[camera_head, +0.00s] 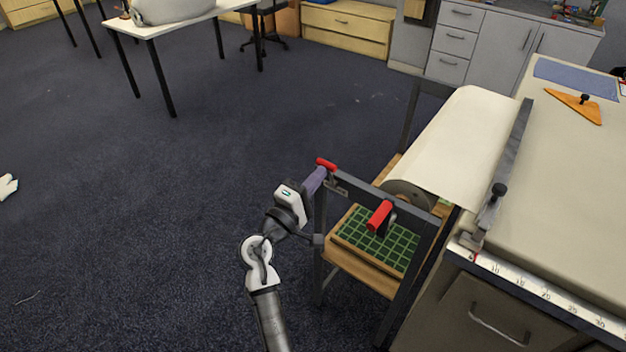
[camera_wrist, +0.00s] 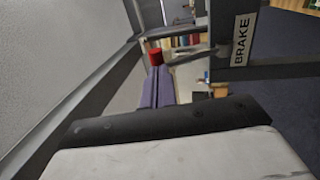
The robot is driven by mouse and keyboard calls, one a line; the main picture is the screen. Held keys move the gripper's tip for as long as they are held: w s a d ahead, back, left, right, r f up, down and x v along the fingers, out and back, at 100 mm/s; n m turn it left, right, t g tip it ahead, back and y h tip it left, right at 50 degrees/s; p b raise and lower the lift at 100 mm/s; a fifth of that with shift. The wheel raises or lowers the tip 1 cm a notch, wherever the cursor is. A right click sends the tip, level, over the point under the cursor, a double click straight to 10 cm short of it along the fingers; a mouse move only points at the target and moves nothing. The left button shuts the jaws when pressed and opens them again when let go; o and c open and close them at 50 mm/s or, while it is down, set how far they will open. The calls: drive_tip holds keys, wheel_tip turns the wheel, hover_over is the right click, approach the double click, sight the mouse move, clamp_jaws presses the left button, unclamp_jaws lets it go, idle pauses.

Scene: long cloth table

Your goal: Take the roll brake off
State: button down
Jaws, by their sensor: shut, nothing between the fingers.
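A red-tipped brake lever (camera_head: 326,164) sits at the near left corner of the dark roll frame (camera_head: 360,186). Its red tip (camera_wrist: 154,57) also shows in the wrist view, left of a frame plate with the label BRAKE (camera_wrist: 242,38). My gripper (camera_head: 318,176) has purple fingers, shut and empty, with the fingertips right at the red tip. In the wrist view the shut fingers (camera_wrist: 158,76) point at it; I cannot tell whether they touch. The cream roll (camera_head: 460,140) lies in the frame, its dark end disc (camera_head: 409,196) facing me.
A second red handle (camera_head: 379,215) sticks out in front of the roll end. A green gridded mat (camera_head: 375,240) lies on the wooden shelf below. The long cloth table (camera_head: 570,190) with a ruler edge stands at right. The floor at left is open.

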sight(326, 164)
drive_tip(key=shift+r, duration=0.1)
drive_tip(key=w+d+r, duration=0.2)
drive_tip(key=w, duration=0.1)
drive_tip(key=shift+w+d+r, duration=0.1)
drive_tip(key=shift+d+r, duration=0.05)
drive_tip(key=shift+r, duration=0.1)
idle(0.4)
